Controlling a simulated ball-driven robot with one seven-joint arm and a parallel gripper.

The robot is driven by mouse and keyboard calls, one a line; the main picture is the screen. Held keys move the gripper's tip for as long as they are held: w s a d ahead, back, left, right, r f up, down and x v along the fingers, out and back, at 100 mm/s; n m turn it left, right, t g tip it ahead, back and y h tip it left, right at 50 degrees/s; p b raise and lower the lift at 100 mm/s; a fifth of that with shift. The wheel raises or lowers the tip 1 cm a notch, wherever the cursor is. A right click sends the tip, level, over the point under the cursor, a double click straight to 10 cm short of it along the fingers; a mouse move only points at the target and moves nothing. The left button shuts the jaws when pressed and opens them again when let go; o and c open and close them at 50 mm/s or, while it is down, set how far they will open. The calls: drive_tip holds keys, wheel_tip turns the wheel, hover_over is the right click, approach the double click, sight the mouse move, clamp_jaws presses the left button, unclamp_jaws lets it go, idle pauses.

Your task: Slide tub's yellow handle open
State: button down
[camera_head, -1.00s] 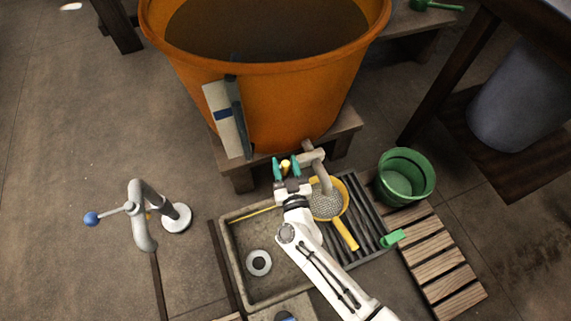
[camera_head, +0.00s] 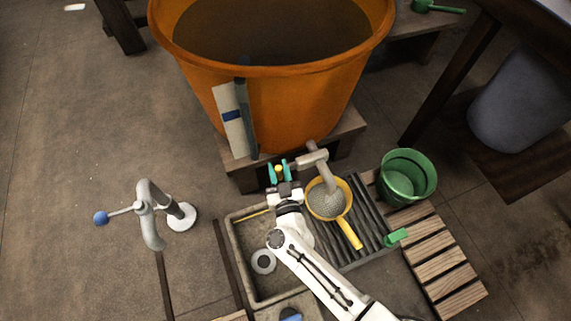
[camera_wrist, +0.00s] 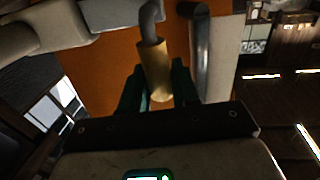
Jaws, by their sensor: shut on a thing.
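The big orange tub (camera_head: 300,105) stands on a low wooden stand. A grey tap (camera_head: 318,163) juts out at its lower front, above a sink. The tap's yellow handle (camera_head: 279,168) is at its left end, mostly hidden by my fingers. In the wrist view the yellow handle (camera_wrist: 158,72) is a short cylinder on a grey rod. My gripper (camera_head: 279,172) is shut on it, with one teal finger on each side. The gripper (camera_wrist: 158,88) also shows in the wrist view, its fingertips partly dark.
Below the tap, a yellow strainer (camera_head: 343,216) rests on the ribbed drainer of the stone sink (camera_head: 240,255). A green bucket (camera_head: 407,172) stands right on slats. A grey tap with a blue knob (camera_head: 147,215) stands left. A light board (camera_head: 232,120) leans on the tub.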

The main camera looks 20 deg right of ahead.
drive_tip(key=shift+a, duration=1.4)
drive_tip(key=c, duration=1)
unclamp_jaws()
drive_tip(key=shift+a, duration=0.1)
drive_tip(key=shift+o, duration=0.2)
drive_tip(key=s+a+p, duration=0.1)
drive_tip(key=s+p, duration=0.2)
drive_tip(key=s, duration=0.7)
drive_tip(key=shift+s+a, duration=0.3)
drive_tip(key=shift+a, duration=0.05)
